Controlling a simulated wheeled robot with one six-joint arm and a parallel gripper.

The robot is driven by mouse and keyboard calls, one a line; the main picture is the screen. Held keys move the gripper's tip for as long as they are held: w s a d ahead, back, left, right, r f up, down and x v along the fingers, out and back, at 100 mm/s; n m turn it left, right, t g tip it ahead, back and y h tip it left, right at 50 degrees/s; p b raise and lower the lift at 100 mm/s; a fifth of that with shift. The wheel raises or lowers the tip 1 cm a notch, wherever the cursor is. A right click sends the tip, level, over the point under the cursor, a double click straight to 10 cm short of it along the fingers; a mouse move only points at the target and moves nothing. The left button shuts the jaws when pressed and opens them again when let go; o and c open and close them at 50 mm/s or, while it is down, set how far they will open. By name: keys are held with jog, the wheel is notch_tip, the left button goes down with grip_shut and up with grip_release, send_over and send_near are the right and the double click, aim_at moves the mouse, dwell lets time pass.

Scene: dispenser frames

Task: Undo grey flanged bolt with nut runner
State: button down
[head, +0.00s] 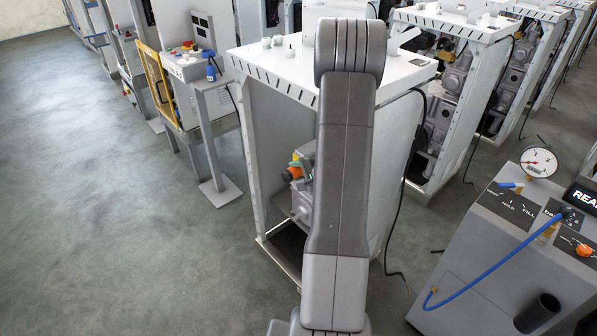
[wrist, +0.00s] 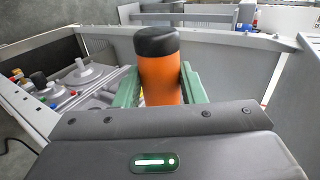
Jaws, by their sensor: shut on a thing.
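In the wrist view my gripper (wrist: 160,86) has its green fingers closed on the two sides of an upright orange cylinder with a black cap, the nut runner (wrist: 158,70). Its lower end is hidden behind the gripper body. In the head view my arm covers most of the gripper; an orange part shows at its left edge, inside the open white dispenser frame (head: 263,150). I cannot pick out the grey flanged bolt for sure, nor tell whether the nut runner touches it.
Grey machinery with round flanged parts (wrist: 84,72) lies left of the tool in the wrist view. Frame walls enclose the tool. In the head view a grey console (head: 480,270) with gauge and blue hose stands at right. Floor at left is clear.

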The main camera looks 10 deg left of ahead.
jog(key=shift+w+d+r+p, duration=0.1)
jog(key=shift+w+d+p, duration=0.15)
jog(key=shift+w+p, duration=0.15)
dwell(0.3)
jog(key=shift+r+p, duration=0.1)
jog(key=shift+p, duration=0.75)
dwell(0.6)
jog(key=shift+s, duration=0.1)
jog(key=shift+s+a+b, duration=0.35)
jog(key=shift+s+a, duration=0.45)
jog(key=shift+s, duration=0.2)
jog(key=shift+s+a+b, duration=0.3)
jog(key=shift+s+a, duration=0.4)
jog(key=shift+s, duration=0.2)
jog(key=shift+s+a+b, duration=0.25)
jog(key=shift+s+a, duration=0.45)
jog(key=shift+s, duration=0.2)
